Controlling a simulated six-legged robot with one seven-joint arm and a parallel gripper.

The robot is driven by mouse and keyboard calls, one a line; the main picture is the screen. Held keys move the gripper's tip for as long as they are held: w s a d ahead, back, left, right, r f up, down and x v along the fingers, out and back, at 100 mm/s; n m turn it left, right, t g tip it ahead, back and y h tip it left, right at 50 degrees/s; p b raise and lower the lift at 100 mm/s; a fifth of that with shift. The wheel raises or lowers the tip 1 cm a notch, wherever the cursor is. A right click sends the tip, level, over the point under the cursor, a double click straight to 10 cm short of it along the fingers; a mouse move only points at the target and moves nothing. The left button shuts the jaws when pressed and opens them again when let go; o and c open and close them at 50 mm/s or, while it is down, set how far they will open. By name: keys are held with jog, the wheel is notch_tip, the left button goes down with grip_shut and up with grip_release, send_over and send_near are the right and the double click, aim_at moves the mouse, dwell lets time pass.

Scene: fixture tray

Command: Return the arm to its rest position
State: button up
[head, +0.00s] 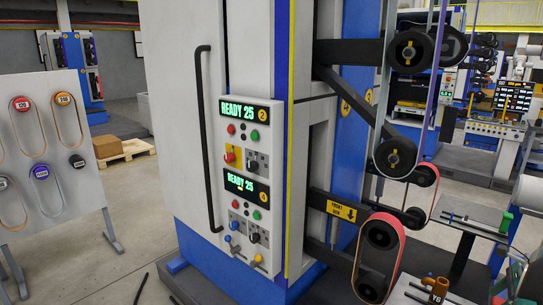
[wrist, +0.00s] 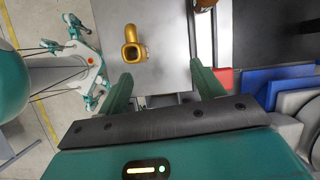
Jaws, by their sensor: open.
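My gripper (wrist: 160,70) shows in the wrist view with its two green fingers spread apart. Nothing is between them, and a flat grey surface (wrist: 166,80) lies beyond. A gold-brown pipe-like fitting (wrist: 134,48) stands on that surface, ahead of the left finger and apart from it. Part of another brown piece (wrist: 205,3) shows at the top edge. In the head view, an orange-brown fitting (head: 437,287) sits at the lower right beside a plate marked Y6.
A tall belt machine (head: 186,120) with a control panel (head: 245,150) fills the middle of the head view. Its belts and pulleys (head: 405,52) stick out to the right. A belt display board (head: 50,150) stands left. Blue and grey pieces (wrist: 280,85) lie right in the wrist view.

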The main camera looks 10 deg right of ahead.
jog(key=w+a+r+n+h, duration=0.15)
jog(key=a+r+n, duration=0.5)
jog(key=a, duration=0.75)
jog(key=w+a+r+n, duration=0.3)
jog(key=a+r+n, duration=0.3)
jog(key=a, duration=0.7)
jog(key=s+a+n+t, duration=0.1)
jog(key=s+a+n, duration=0.6)
jog(key=a, duration=0.4)
jog(key=s+a+r+n+t+h, duration=0.1)
jog(key=s+a+n, duration=0.6)
jog(key=a, duration=0.5)
jog(key=shift+s+a+r, duration=0.15)
jog(key=shift+s+r, duration=0.05)
jog(key=shift+s, duration=0.35)
